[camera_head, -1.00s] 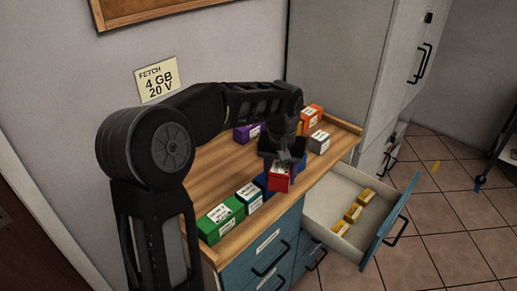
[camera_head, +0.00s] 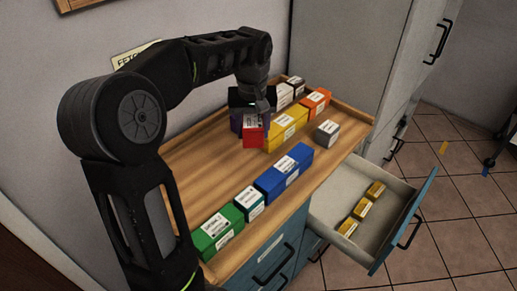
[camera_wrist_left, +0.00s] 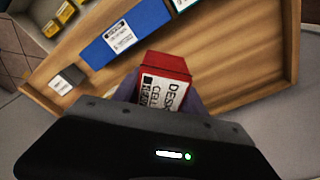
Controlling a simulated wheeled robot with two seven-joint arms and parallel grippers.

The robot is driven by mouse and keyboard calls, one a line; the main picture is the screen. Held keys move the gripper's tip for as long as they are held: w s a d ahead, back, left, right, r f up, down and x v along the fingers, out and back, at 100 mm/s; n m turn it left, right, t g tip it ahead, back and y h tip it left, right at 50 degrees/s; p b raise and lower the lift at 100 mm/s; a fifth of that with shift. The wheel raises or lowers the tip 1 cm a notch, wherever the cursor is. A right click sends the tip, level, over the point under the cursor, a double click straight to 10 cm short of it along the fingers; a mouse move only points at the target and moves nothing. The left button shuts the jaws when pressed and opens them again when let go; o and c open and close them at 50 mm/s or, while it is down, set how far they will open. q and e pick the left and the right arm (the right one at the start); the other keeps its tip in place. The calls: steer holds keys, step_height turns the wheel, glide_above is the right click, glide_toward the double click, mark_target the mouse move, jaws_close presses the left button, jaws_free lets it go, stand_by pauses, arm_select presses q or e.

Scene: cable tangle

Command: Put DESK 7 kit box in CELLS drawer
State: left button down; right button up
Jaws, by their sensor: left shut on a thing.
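A red box (camera_head: 252,134) with a white label is held in my left gripper (camera_head: 250,110), over the back part of the wooden desktop. In the left wrist view the red box (camera_wrist_left: 172,66) has a label partly reading "DESK" and "CELL"; the rest is cut off by the gripper body. I cannot tell how high it is above the desktop. An open drawer (camera_head: 335,218) at the right front of the cabinet has a pale inside and a blue front, and holds several small yellow packs (camera_head: 361,208). Its name label does not show. My right gripper is not in view.
On the desktop (camera_head: 190,165) stand a green box (camera_head: 217,232), a teal box (camera_head: 250,204), a blue box (camera_head: 284,174), a yellow box (camera_head: 286,127), an orange box (camera_head: 317,102) and a grey box (camera_head: 327,133). A tall cabinet (camera_head: 345,60) stands behind.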

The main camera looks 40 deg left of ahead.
arm_select(q)
steer(key=b, duration=0.4)
glide_above(254, 174)
step_height(254, 174, down, 5)
steer(key=shift+s+d, duration=0.1)
steer(key=shift+s, duration=0.05)
steer(key=shift+f, duration=3.15)
step_height(254, 174, down, 3)
steer(key=shift+r, duration=0.1)
steer(key=shift+f, duration=0.5)
